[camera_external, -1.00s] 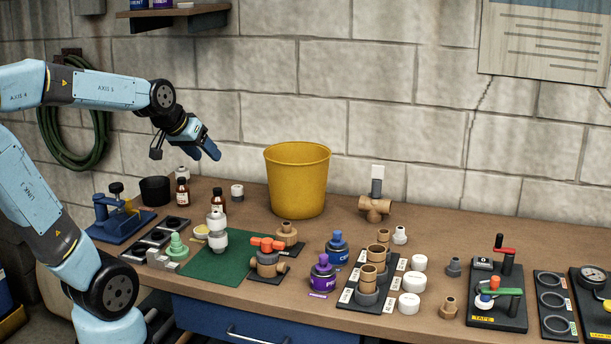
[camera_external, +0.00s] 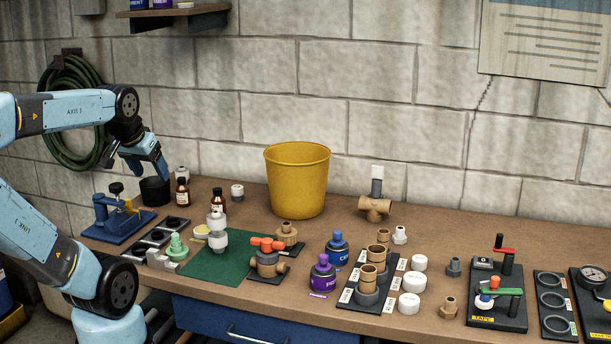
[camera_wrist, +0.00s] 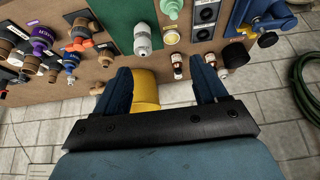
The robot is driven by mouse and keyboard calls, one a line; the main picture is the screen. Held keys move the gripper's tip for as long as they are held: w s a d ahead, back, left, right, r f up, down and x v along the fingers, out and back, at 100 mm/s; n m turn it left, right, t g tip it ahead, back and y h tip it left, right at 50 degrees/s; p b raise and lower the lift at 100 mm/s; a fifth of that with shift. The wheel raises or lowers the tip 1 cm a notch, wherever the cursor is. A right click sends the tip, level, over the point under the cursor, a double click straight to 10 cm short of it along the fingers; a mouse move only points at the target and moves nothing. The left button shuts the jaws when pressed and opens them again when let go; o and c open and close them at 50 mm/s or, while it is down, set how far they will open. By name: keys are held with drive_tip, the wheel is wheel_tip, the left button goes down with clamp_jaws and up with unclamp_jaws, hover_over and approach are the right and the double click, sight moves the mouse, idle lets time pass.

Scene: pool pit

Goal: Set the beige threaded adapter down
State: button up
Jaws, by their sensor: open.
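Several tan fittings stand on the bench, and I cannot tell for sure which one is the beige threaded adapter. A small tan threaded fitting (camera_external: 448,307) stands upright near the front edge, right of the white caps. Another tan fitting (camera_external: 287,234) stands on a dark plate behind the orange-handled valve. My gripper (camera_external: 159,172) is open, with nothing visible between its fingers. It is at the left, in front of the wall, beside or above the black cup in the picture. In the wrist view my gripper (camera_wrist: 161,82) shows both fingers spread apart, far from the tan fittings.
A yellow bucket (camera_external: 297,182) stands at the back. A black cup (camera_external: 155,191), brown bottles (camera_external: 182,192) and a blue vise (camera_external: 118,222) crowd the left end. A green mat (camera_external: 215,265) holds a grey-white fitting (camera_external: 218,236).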

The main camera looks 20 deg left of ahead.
drive_tip(key=w+d+r+m+g+h, duration=0.1)
drive_tip(key=w+d+m, duration=0.2)
drive_tip(key=w+d, duration=0.65)
drive_tip(key=w+d+r+m+h, duration=0.1)
drive_tip(key=w+d+m, duration=0.2)
drive_tip(key=w+d, duration=0.65)
drive_tip(key=m+g+h, duration=0.2)
drive_tip(key=m+g, duration=0.1)
drive_tip(key=m, duration=0.5)
hover_over(450, 299)
drive_tip(key=a, duration=0.5)
wheel_tip(450, 299, down, 18)
drive_tip(key=r, duration=0.1)
drive_tip(key=x, duration=0.5)
drive_tip(key=s+x, duration=0.1)
drive_tip(key=x, duration=0.2)
drive_tip(key=shift+d+f, duration=0.15)
drive_tip(key=shift+f, duration=0.25)
drive_tip(key=shift+s+x, duration=0.2)
drive_tip(key=shift+x, duration=1.1)
drive_tip(key=shift+s+x, duration=0.15)
drive_tip(key=shift+x, duration=1.2)
drive_tip(key=shift+d+r, duration=0.1)
drive_tip(key=shift+d, duration=0.1)
drive_tip(key=shift+c, duration=0.5)
